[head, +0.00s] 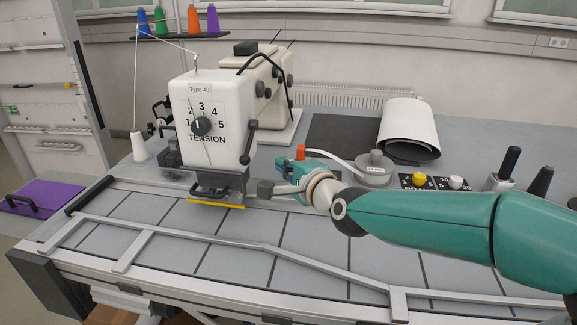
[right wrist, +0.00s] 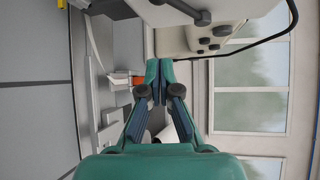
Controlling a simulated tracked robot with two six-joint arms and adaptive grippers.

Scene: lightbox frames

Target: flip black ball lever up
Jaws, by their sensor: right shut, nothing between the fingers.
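The black ball lever (head: 249,143) is on the right side of the white sewing machine head (head: 180,130). It hangs down, slightly slanted, with the ball at its lower end. In the right wrist view the lever (right wrist: 183,15) shows at the top edge. My right gripper (head: 284,166) is below and to the right of the lever, apart from it, above the table. In the right wrist view my right gripper (right wrist: 159,75) has its fingers together with nothing between them. My left gripper is not in view.
A yellow-edged presser part (head: 217,205) sits under the machine head. A white thread cone (head: 139,146) stands at left. A grey round weight (head: 375,168), a yellow knob (head: 419,177) and a white knob (head: 456,182) are at right.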

